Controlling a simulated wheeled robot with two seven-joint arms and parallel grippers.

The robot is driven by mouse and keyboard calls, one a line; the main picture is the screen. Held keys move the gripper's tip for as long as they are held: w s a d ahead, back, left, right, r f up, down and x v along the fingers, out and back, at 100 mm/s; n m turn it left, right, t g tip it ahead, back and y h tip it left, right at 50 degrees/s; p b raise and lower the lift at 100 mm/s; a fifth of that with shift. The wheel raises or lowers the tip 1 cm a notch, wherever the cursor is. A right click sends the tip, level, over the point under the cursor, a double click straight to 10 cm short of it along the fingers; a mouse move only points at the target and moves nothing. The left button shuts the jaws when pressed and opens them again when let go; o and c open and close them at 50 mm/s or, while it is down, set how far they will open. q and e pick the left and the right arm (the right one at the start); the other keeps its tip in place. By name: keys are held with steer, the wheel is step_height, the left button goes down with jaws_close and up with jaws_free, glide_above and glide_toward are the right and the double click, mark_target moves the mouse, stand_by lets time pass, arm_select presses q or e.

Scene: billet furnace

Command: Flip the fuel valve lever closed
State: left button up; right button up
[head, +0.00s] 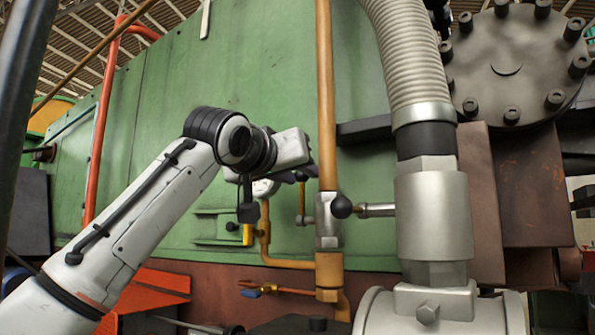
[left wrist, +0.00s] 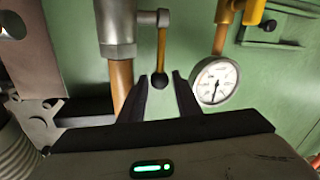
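A yellow lever (head: 301,205) with a black ball knob (head: 301,175) is mounted on the left side of a grey valve body (head: 328,218) and stands upright in the head view. In the left wrist view, which looks upside down, the same lever (left wrist: 161,48) hangs from its valve body (left wrist: 116,25), with its knob (left wrist: 160,81) between my fingertips. My left gripper (head: 291,177) is open at the knob; its fingers (left wrist: 160,76) show on both sides with small gaps. Its fingers are partly hidden by the wrist in the head view. My right gripper is not in view.
A second black ball (head: 341,207) on a silver rod juts from the thick grey pipe (head: 434,215) on the right. A pressure gauge (left wrist: 214,81) is close beside the fingers. Yellow pipe (head: 326,95) runs vertically above the valve. A green panel (head: 260,70) stands behind.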

mark_target(296, 177)
arm_select(q)
jaws_close()
steer(key=t+b, duration=0.1)
steer(key=b, duration=0.1)
steer(key=s+a+f+t+b, duration=0.1)
steer(key=b, duration=0.2)
steer(key=s+f+n+t+h+b, duration=0.1)
steer(key=b, duration=0.2)
steer(key=shift+s+a, duration=0.1)
steer(key=shift+a, duration=0.15)
steer(key=shift+s+a+f+t+b, duration=0.15)
steer(key=shift+t+b, duration=0.25)
steer(key=shift+b, duration=0.25)
steer(key=t+b, duration=0.1)
steer(key=s+a+n+t+b, duration=0.1)
steer(key=t+b, duration=0.1)
steer(key=shift+s+f+h, duration=0.15)
steer(key=shift+f+h, duration=0.1)
steer(key=shift+h, duration=0.15)
